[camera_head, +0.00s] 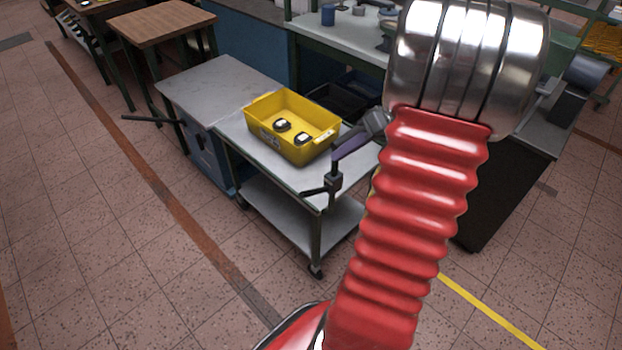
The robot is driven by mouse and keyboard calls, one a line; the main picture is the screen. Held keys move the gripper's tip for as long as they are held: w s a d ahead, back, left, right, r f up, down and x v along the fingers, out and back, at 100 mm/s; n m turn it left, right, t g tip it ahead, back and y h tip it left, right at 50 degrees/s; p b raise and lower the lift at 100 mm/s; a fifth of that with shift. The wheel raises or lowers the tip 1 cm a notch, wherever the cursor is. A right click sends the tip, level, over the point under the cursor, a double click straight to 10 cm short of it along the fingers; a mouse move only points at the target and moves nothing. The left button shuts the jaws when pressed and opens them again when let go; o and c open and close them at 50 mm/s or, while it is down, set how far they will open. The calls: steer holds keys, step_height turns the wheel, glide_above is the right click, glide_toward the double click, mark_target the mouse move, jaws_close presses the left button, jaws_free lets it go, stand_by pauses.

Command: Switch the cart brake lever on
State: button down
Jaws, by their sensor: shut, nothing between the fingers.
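The cart (289,178) has a grey top and a lower shelf, and stands in the middle on castors. At its near right corner is a dark upright post with a block and a short bar pointing left, which looks like the brake lever (335,183). Its exact setting cannot be told. My gripper (350,147) shows only in part, as a purple-grey piece coming out from behind my red arm. It is shut and empty, close to the top of the dark post; whether it touches cannot be told. My arm hides the rest of it and the cart's right side.
A yellow bin (282,148) with dark-and-white items stands on the cart. A blue cabinet (205,150) with a grey top and a dark bar (145,119) adjoins on the left. A wooden-topped table (160,22) stands behind. The tiled floor at left and front is clear.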

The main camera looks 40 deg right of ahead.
steer(key=shift+s+d+f, duration=0.2)
steer(key=shift+s+d, duration=0.05)
steer(key=shift+d, duration=0.4)
glide_above(315, 191)
steer(key=d, duration=0.2)
step_height(315, 191, down, 7)
steer(key=shift+r, duration=0.1)
steer(key=f, duration=0.1)
steer(key=a+f, duration=0.2)
steer(key=shift+s+f, duration=0.35)
